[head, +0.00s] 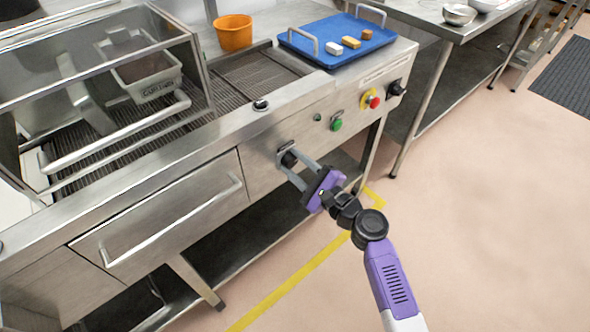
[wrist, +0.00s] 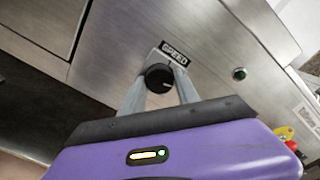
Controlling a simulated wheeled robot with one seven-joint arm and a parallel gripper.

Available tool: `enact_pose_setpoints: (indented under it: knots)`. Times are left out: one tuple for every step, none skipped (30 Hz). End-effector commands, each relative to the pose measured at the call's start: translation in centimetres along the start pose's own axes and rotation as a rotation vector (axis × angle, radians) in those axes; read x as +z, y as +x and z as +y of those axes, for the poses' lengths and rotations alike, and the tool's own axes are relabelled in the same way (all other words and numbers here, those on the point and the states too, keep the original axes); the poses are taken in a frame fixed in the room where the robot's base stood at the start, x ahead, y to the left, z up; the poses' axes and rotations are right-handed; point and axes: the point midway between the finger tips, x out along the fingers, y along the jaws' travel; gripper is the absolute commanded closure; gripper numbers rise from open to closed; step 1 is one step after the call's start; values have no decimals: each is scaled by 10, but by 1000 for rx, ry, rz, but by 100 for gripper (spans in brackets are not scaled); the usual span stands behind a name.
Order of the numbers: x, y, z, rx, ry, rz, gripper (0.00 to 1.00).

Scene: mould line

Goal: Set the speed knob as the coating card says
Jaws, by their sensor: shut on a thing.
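The speed knob (wrist: 159,77) is black and round, under a label reading SPEED (wrist: 174,53) on the steel front panel. In the head view the knob (head: 289,159) is partly covered by my gripper's fingers. My gripper (head: 285,162) reaches in from the right and is shut on the knob, one finger on each side; the fingers also show in the wrist view (wrist: 160,88). The pointer position is too small to read. A partly visible white card (wrist: 308,115) with unclear print is at the right of the wrist view; I cannot tell whether it is the coating card.
Right of the knob are a green button (head: 337,124), a red button on yellow (head: 373,102) and another black knob (head: 396,89). A blue tray (head: 345,57) with several small bars and an orange bucket (head: 234,33) stand on top. A drawer handle (head: 170,222) sticks out at left. The floor at right is clear.

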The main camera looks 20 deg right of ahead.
Motion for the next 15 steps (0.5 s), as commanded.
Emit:
enact_pose_setpoints:
  knots:
    - [-2, 0, 2, -1, -33, 0, 100]
    - [-2, 0, 2, -1, -51, 0, 100]
    - [-2, 0, 2, -1, -75, 0, 100]
    - [-2, 0, 2, -1, -92, 0, 100]
    - [-2, 0, 2, -1, -107, 0, 100]
    - [-2, 0, 1, -1, -125, 0, 100]
    - [-2, 0, 1, 0, -139, 0, 100]
    - [-1, 0, 1, 0, -151, 0, 100]
    - [-1, 0, 1, -1, -165, 0, 100]
    - [-1, 0, 1, 0, -173, 0, 100]
    - [-1, 0, 0, 0, -181, 0, 100]
    - [-1, 0, 0, 0, -191, 1, 100]
    - [-1, 0, 0, 0, -197, 1, 100]
    - [-1, 0, 0, 1, -202, 1, 100]
    - [-1, 0, 0, 1, -208, 1, 100]
